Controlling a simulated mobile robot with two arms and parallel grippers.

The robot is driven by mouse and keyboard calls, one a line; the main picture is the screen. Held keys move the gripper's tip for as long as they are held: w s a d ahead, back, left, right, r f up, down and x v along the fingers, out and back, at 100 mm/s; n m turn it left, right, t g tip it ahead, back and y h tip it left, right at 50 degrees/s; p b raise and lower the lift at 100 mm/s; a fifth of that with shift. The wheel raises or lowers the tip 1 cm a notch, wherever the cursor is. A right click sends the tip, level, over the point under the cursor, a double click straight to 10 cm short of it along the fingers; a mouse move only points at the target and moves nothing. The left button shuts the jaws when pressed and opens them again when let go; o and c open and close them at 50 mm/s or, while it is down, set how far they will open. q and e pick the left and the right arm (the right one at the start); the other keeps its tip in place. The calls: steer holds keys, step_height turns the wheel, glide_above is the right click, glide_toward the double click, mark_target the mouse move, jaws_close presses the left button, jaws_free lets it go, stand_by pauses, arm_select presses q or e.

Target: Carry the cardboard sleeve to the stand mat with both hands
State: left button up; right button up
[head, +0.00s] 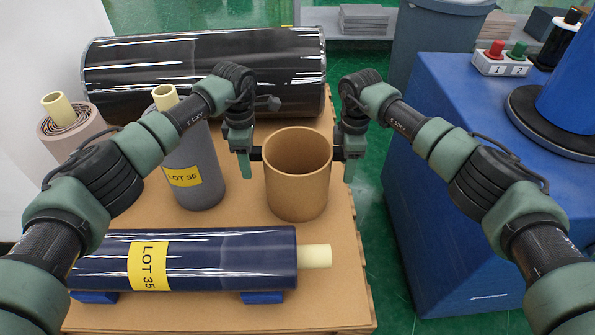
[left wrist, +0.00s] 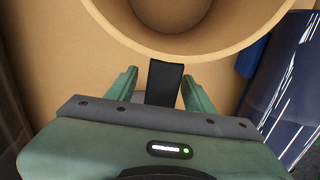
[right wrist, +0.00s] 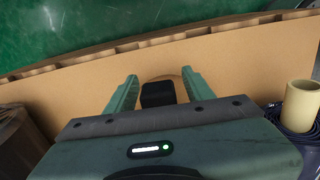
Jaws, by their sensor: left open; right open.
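The cardboard sleeve (head: 298,196), an upright brown open-topped cylinder, stands on the pallet top. Dark tabs stick out from its left and right sides. My left gripper (head: 245,160) is at its left side, fingers open; the left wrist view shows the dark tab (left wrist: 164,82) between them and the sleeve's rim (left wrist: 170,52) just beyond. My right gripper (head: 348,163) is at its right side, also open, with the other tab (right wrist: 158,94) between its fingers. Grip contact is not visible. I cannot make out a stand mat.
A navy roll (head: 215,262) lies in front of the sleeve on blue supports. A grey roll (head: 200,155) stands close on its left. A black wrapped roll (head: 200,70) lies behind. A blue machine (head: 430,215) stands right, across a strip of green floor.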

steer(key=shift+f, duration=0.1)
arm_select(q)
jaws_close()
arm_select(e)
jaws_close()
